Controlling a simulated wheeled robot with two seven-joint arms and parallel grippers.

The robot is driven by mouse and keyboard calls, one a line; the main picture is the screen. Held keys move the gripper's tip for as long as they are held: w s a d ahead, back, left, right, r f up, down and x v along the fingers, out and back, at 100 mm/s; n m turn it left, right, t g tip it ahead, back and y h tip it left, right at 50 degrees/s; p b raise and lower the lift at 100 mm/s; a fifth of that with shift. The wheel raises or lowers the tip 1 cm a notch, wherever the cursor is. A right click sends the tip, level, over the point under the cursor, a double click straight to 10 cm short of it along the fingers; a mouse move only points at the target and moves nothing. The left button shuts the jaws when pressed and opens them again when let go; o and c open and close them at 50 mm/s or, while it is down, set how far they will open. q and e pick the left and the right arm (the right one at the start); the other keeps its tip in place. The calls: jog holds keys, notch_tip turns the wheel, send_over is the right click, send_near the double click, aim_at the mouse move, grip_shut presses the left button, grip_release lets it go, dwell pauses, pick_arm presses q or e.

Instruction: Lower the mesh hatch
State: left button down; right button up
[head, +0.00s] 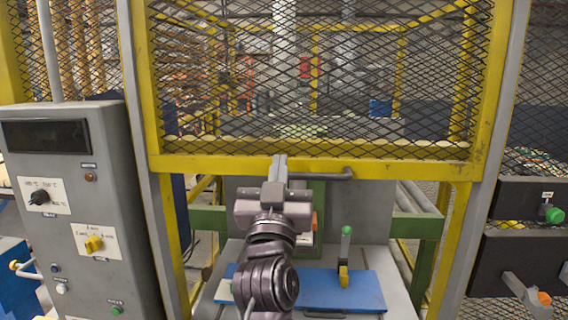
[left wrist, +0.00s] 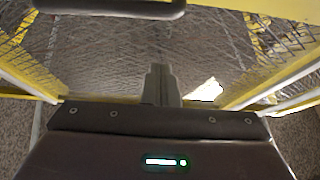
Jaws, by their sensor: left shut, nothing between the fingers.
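The mesh hatch (head: 400,168) is a yellow frame with black diamond mesh, standing raised between two grey posts in the head view. A dark bar handle (head: 335,174) runs along its lower yellow rail. It also shows at the top of the left wrist view as a dark bar (left wrist: 115,6). My left gripper (head: 279,160) is shut and empty, its fingertips pointing up in front of the lower rail by the handle's left part. Whether it touches the rail or handle I cannot tell. The left wrist view shows the closed fingers (left wrist: 160,75). My right gripper is not in view.
Below the hatch is an opening with a blue plate (head: 365,290) and a green-topped lever (head: 345,245) on a grey table. A grey control cabinet (head: 115,180) with knobs stands at left. Dark drawers (head: 525,245) with a green knob are at right.

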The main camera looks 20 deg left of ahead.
pick_arm(q)
jog(key=w+f+p, duration=0.2)
jog(key=w, duration=0.1)
jog(key=shift+w+a+f+p, duration=0.1)
jog(key=shift+a+f+p, duration=0.05)
jog(key=shift+a+p, duration=0.2)
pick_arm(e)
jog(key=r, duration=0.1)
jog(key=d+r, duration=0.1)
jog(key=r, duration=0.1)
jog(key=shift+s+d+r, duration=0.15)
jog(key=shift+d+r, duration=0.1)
pick_arm(q)
jog(key=shift+f, duration=0.1)
pick_arm(e)
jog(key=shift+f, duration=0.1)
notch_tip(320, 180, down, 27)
jog(key=b, duration=2.8)
pick_arm(q)
notch_tip(320, 180, down, 51)
jog(key=b, duration=0.5)
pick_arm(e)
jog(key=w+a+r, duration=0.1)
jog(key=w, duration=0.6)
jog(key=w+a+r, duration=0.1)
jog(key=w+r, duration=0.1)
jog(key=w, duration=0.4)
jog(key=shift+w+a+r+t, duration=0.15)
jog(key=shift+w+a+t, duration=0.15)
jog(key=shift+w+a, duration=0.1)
